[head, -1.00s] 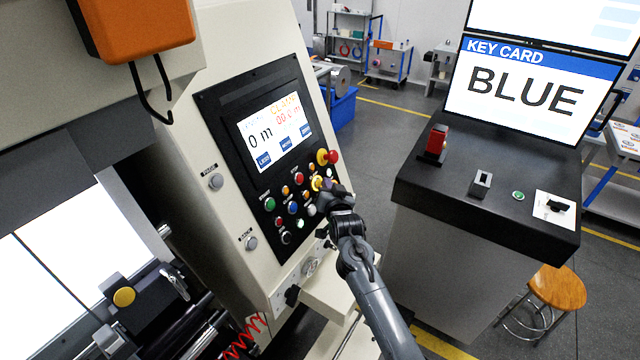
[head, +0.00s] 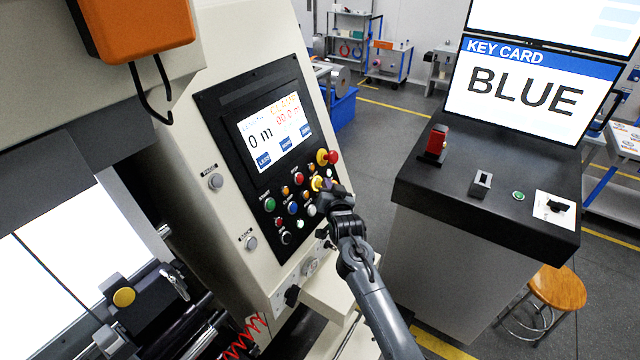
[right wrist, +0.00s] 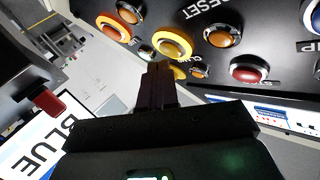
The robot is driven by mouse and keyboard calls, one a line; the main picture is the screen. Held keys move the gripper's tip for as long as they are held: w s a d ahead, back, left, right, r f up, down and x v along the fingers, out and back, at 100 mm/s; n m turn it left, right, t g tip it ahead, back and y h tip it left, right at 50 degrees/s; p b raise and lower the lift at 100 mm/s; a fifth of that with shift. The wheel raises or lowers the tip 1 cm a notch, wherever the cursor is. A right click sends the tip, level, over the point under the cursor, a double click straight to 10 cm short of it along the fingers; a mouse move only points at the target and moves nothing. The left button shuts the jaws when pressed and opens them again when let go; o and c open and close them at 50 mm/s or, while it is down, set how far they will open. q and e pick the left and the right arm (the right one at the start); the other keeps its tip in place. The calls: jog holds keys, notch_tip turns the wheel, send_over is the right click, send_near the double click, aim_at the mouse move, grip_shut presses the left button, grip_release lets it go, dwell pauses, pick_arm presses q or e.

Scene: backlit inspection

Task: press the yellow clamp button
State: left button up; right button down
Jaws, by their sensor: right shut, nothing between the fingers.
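In the head view a yellow button (head: 317,183) sits among the buttons on the black control panel (head: 232,150). My right gripper (head: 330,186) is shut and empty, with its tips at the panel just right of that button. Another round yellow button (head: 123,297) is on a black block at the lower left, far from the gripper. My left gripper is out of view.
A red mushroom button with a yellow collar (head: 328,157) is just above the fingertips. Red, green, blue and white buttons crowd below and left. A dark-topped console (head: 420,190) with a "KEY CARD BLUE" monitor (head: 515,92) stands right, across a floor gap.

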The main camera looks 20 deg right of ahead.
dwell(0.4)
jog(key=shift+w+f, duration=0.1)
jog(key=shift+w+a+f+b, duration=0.1)
jog(key=shift+w+a+b, duration=0.15)
jog(key=shift+b, duration=0.2)
jog(key=shift+s, duration=0.1)
jog(key=shift+s+d+r+p, duration=0.2)
jog(key=shift+s+d+p, duration=0.05)
jog(key=shift+p, duration=0.45)
